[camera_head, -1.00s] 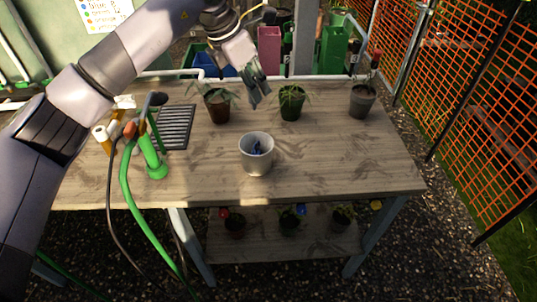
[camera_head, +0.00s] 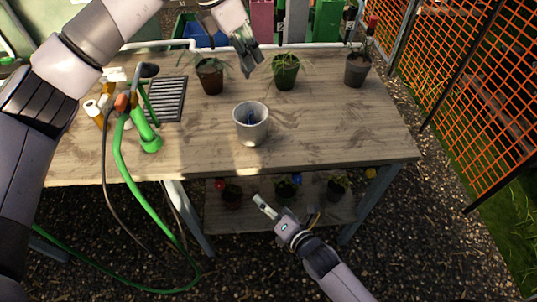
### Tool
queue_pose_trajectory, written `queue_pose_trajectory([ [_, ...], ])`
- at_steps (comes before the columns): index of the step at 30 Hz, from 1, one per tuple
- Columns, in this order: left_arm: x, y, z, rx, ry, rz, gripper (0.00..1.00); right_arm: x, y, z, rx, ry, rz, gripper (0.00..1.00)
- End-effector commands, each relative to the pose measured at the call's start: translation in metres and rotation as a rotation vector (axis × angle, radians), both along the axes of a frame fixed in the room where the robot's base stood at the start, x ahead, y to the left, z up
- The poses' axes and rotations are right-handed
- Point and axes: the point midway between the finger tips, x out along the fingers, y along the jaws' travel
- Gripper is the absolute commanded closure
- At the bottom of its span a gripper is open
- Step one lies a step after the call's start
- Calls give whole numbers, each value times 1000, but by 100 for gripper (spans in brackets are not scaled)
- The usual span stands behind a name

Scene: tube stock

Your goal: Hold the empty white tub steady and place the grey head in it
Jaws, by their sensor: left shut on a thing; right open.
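The white tub (camera_head: 251,137) stands upright on the wooden table near its middle. A small dark blue thing shows inside it, so it does not look empty. My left gripper (camera_head: 247,64) is above the back of the table, behind the tub and between two potted plants. It is shut on a small grey piece, apparently the grey head, hard to tell apart from the fingers. My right gripper (camera_head: 287,208) is open and empty in front of the table, lower in the picture than the tub and clear of it.
Three potted plants (camera_head: 210,81), (camera_head: 286,79), (camera_head: 357,70) stand along the back. A green hose sprayer (camera_head: 150,143) and a dark grate (camera_head: 167,98) are on the left. The table (camera_head: 340,135) is clear right of the tub. An orange mesh fence (camera_head: 490,90) stands at right.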

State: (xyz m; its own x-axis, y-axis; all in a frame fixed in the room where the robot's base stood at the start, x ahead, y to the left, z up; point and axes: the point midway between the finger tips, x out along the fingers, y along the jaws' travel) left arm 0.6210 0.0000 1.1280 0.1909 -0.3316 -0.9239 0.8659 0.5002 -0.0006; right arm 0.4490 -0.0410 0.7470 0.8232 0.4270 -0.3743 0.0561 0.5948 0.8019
Motion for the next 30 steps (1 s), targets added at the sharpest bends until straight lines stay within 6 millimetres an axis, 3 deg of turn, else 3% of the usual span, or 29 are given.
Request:
queue_pose_trajectory([
  [1, 0, 0, 0, 0, 0, 0, 92, 4, 10, 29, -50, -91, 50, 9],
  [6, 0, 0, 0, 0, 0, 0, 92, 4, 37, 119, -247, -403, 185, 9],
  [15, 0, 0, 0, 0, 0, 0, 92, 21, 32, 204, -689, -865, 226, 9],
  [16, 0, 0, 0, 0, 0, 0, 92, 22, 32, 209, -730, -897, 228, 9],
  [18, 0, 0, 0, 0, 0, 0, 92, 33, 28, 187, -758, -819, 207, 9],
  [21, 0, 0, 0, 0, 0, 0, 92, 44, 20, 174, -798, -769, 163, 9],
  [30, 0, 0, 0, 0, 0, 0, 92, 60, 5, 165, -847, -730, 65, 9],
])
